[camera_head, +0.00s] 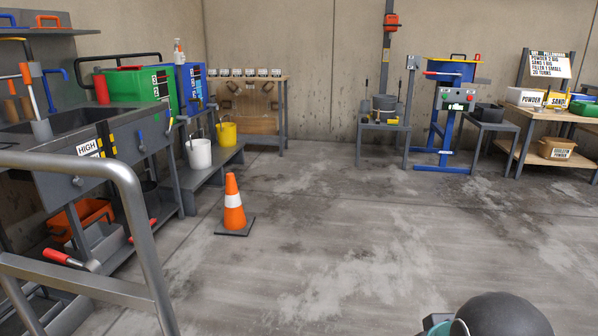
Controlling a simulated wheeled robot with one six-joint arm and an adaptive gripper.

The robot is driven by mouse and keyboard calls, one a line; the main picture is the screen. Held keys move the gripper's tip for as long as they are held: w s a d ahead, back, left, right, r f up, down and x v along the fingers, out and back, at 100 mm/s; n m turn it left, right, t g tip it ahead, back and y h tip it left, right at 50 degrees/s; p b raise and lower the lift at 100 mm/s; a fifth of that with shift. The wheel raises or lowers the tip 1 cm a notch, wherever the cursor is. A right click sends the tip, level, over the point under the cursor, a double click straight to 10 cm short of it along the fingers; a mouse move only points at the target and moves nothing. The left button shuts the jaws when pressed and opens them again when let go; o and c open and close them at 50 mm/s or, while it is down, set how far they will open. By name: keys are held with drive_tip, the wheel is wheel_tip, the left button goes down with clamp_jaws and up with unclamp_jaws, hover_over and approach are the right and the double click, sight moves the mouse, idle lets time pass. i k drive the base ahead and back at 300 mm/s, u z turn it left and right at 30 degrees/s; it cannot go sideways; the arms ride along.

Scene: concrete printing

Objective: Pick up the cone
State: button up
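An orange traffic cone (234,212) with a white band and a dark square base stands upright on the concrete floor, left of the middle of the view. Nothing touches it from above. Its base is close to the grey bench on the left. A dark rounded part with a teal piece at the bottom right edge seems to be part of my own arm. My gripper is not visible.
A metal rail (135,215) crosses the left foreground. A bench with a white bucket (199,155) and a yellow bucket (227,134) stands behind the cone. A blue mixer (447,115) stands at the back. The middle floor (360,235) is clear.

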sight(234, 222)
drive_tip(key=u, duration=0.05)
drive_tip(key=i, duration=1.9)
drive_tip(key=u, duration=1.15)
drive_tip(key=i, duration=1.8)
drive_tip(key=u, duration=0.8)
